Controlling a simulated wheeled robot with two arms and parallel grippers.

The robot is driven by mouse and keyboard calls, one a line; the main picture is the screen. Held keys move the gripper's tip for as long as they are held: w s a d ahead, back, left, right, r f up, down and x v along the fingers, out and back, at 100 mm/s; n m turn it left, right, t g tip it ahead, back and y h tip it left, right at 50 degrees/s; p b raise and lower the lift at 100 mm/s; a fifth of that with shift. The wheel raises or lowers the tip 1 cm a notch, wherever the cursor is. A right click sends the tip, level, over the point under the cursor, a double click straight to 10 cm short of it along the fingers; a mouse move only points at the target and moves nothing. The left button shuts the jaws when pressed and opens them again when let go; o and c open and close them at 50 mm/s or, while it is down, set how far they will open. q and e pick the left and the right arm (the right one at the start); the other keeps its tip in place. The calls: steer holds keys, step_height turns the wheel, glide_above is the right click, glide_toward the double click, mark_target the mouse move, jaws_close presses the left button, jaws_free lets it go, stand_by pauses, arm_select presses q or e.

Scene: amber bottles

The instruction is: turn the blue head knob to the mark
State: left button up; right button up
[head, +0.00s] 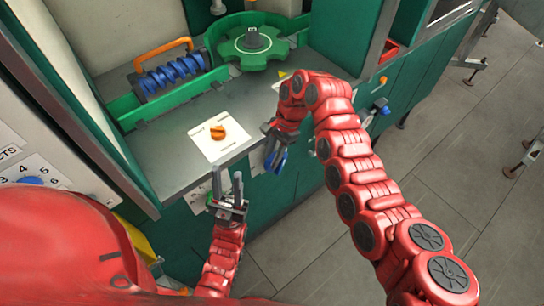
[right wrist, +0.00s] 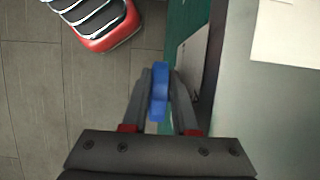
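A blue knob (right wrist: 157,95) shows between the two fingers of my right gripper (right wrist: 160,78) in the right wrist view. The fingers lie along both its sides and appear to touch it. In the head view, my right gripper (head: 274,148) points down at the front edge of the counter, with the blue knob (head: 281,161) at its fingers. The knob's mark cannot be made out. My left gripper (head: 228,186) is open and empty, fingers up, in front of the counter's front edge.
An orange knob (head: 218,132) sits on a white plate on the grey counter (head: 180,172). Behind it are a blue coil (head: 172,74) and a green star wheel (head: 254,45). Another blue-handled fitting (head: 382,108) is on the green cabinets at right. Floor at right is largely clear.

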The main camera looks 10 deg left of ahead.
steer(key=shift+o, duration=0.7)
steer(key=shift+d, duration=0.1)
steer(key=b+v, duration=0.3)
steer(key=v, duration=1.4)
steer(key=shift+r+b, duration=0.25)
steer(key=shift+b, duration=0.1)
steer(key=shift+w, duration=0.1)
